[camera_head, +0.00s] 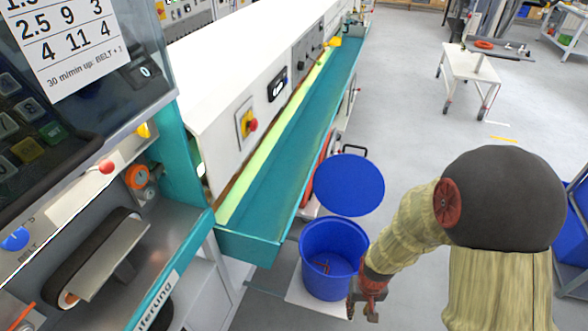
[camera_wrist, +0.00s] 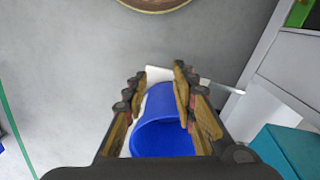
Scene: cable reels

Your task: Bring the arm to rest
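My arm reaches in from the right in the head view, its upper part wrapped in a tan cover with a black rounded joint. My gripper (camera_head: 367,303) hangs low, just right of the blue bucket (camera_head: 333,250). In the wrist view my gripper (camera_wrist: 160,78) has its two fingers spread apart with nothing between them. The bucket (camera_wrist: 160,128) shows beyond and between the fingers. It is upright and open, with small dark reddish items inside. I cannot tell whether the gripper touches it.
A blue round lid (camera_head: 348,186) is behind the bucket. A white wheeled cart (camera_head: 472,72) stands at the back right. The grey floor (camera_head: 400,110) between is clear.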

